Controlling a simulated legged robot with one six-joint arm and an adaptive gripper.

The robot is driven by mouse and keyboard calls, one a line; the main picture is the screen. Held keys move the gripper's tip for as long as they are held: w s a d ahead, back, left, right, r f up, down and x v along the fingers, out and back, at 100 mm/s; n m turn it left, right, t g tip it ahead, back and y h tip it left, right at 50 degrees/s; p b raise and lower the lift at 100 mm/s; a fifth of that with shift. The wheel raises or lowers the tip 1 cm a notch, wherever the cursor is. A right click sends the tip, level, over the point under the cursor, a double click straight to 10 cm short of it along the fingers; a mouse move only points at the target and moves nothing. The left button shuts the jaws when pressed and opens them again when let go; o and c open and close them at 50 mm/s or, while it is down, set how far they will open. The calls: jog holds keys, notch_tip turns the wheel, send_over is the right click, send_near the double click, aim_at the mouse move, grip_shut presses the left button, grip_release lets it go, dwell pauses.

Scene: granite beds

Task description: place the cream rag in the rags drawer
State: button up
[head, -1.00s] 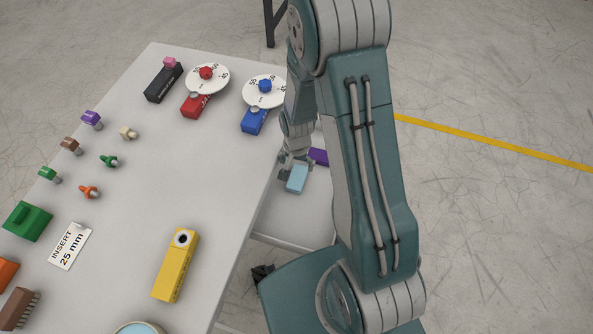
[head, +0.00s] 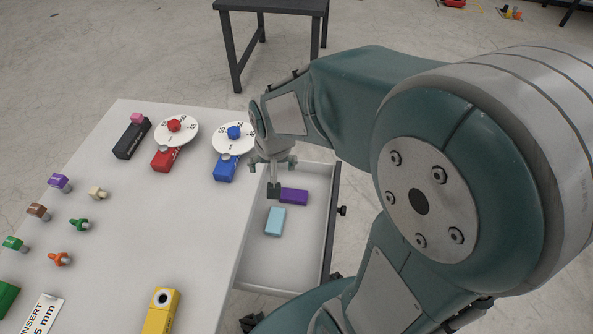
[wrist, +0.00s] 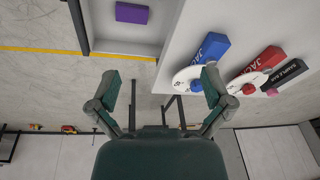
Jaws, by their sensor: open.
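An open drawer (head: 300,265) extends from the right side of the white table. A light blue block (head: 275,221) and a purple block (head: 293,196) lie apart on its floor; the purple one also shows in the wrist view (wrist: 131,13). My gripper (head: 274,178) is above the drawer, near its far end in the head view. In the wrist view my gripper (wrist: 163,88) has its fingers spread wide with nothing between them. I see no cream rag and no drawer label in these frames.
Blue (head: 226,166), red (head: 162,158) and black (head: 131,138) blocks stand along the table's far end, two with dials. Several coloured pegs and a yellow block (head: 161,312) lie on the table. A dark workbench (head: 265,6) stands behind. The drawer's near part is clear.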

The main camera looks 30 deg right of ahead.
jog(key=s+r+n+t, duration=0.3)
jog(key=s+r+n, duration=0.1)
jog(key=s+r, duration=0.8)
jog(key=shift+s+r, duration=0.3)
jog(key=shift+r, duration=0.1)
jog(key=shift+a, duration=0.1)
